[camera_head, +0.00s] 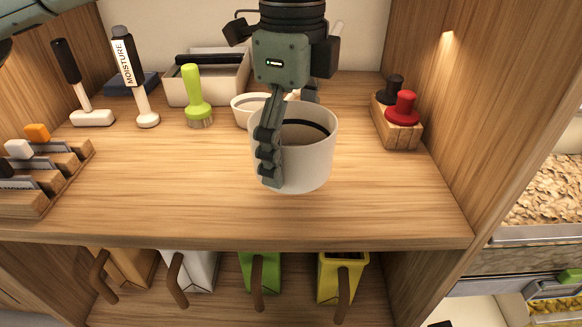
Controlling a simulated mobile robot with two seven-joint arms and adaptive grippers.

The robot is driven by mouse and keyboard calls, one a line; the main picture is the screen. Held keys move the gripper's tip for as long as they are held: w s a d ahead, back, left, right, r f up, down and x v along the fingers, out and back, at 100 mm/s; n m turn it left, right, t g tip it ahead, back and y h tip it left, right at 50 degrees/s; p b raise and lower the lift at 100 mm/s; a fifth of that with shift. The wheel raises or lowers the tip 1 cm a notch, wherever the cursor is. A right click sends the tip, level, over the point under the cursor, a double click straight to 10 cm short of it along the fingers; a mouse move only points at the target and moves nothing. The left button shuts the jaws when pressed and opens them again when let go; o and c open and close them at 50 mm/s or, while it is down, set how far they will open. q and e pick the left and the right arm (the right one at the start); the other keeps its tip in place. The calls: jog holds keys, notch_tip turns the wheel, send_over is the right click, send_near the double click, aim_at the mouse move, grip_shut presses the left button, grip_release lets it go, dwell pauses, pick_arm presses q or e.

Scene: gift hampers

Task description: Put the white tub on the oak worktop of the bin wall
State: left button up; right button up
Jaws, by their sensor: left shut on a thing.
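The white tub (310,165) is upright over the oak worktop (180,190) of the bin wall, near its middle. My left gripper (270,160) comes down from above and is shut on the tub's wall at its left side. One finger shows on the outer face; the other is largely hidden. A dark band shows inside the tub. I cannot tell whether its base touches the wood. My right gripper is not in view.
A green brush (195,95), a white bowl (248,107) and a moisture meter (130,70) stand behind and left. Red and black stamps (402,108) sit at right, a wooden card rack (40,180) at left. The worktop's front strip is clear. Scoop bins (260,272) hang below.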

pick_arm(q)
jog(key=shift+w+f, duration=0.15)
jog(key=shift+w, duration=0.1)
notch_tip(320, 180, down, 4)
jog(key=shift+r+b, duration=0.1)
jog(key=shift+b, duration=0.2)
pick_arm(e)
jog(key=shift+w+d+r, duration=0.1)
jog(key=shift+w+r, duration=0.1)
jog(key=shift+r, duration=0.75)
pick_arm(q)
jog(key=shift+f, duration=0.2)
jog(key=o, duration=0.9)
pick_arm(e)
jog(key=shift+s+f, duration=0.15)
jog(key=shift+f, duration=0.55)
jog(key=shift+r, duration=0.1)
